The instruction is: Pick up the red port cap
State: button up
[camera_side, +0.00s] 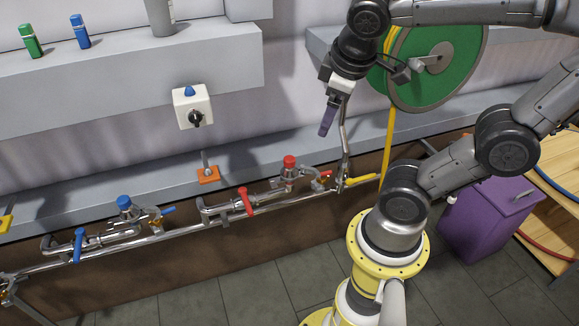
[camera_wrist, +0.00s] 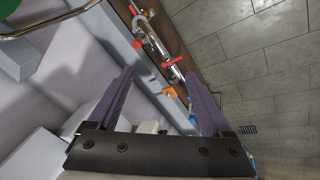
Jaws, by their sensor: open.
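The red port cap (camera_side: 289,161) sits upright on top of a metal pipe fitting on the ledge in the side view. In the wrist view the red cap (camera_wrist: 137,45) appears beyond the purple fingertips, nearer the left one. My gripper (camera_side: 326,128) hangs above and to the right of the cap in the side view, apart from it, with its fingers pointing down. In the wrist view my gripper (camera_wrist: 158,76) has its two purple fingers spread wide with nothing held between them.
A red valve handle (camera_side: 245,201), a blue cap (camera_side: 124,201) and a blue handle (camera_side: 79,245) line the metal pipes. An orange block (camera_side: 208,175) stands on the ledge. A switch box (camera_side: 193,107) is on the wall. A green reel (camera_side: 435,60) and yellow hose (camera_side: 388,145) are near my arm.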

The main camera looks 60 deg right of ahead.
jog(key=w+d+f+n+g+h, duration=0.3)
jog(key=w+d+f+n+h, duration=0.15)
jog(key=w, duration=0.45)
jog(key=w+d+f+n+g+h, duration=0.3)
jog(key=w+d+f+h, duration=0.25)
jog(key=w, duration=0.35)
jog(key=n+t+h, duration=0.3)
jog(key=n+h, duration=0.2)
jog(key=n, duration=0.5)
send_near(289, 163)
jog(key=d, duration=0.1)
jog(key=shift+m, duration=0.25)
jog(key=d, duration=0.8)
jog(key=shift+w+r, duration=0.1)
jog(key=shift+r, duration=0.1)
jog(key=shift+w+d+f, duration=0.1)
jog(key=shift+w+d, duration=0.05)
jog(key=shift+d, duration=1.3)
jog(key=shift+w+d+f, duration=0.1)
jog(key=shift+w+d, duration=0.05)
jog(key=shift+d, duration=1.35)
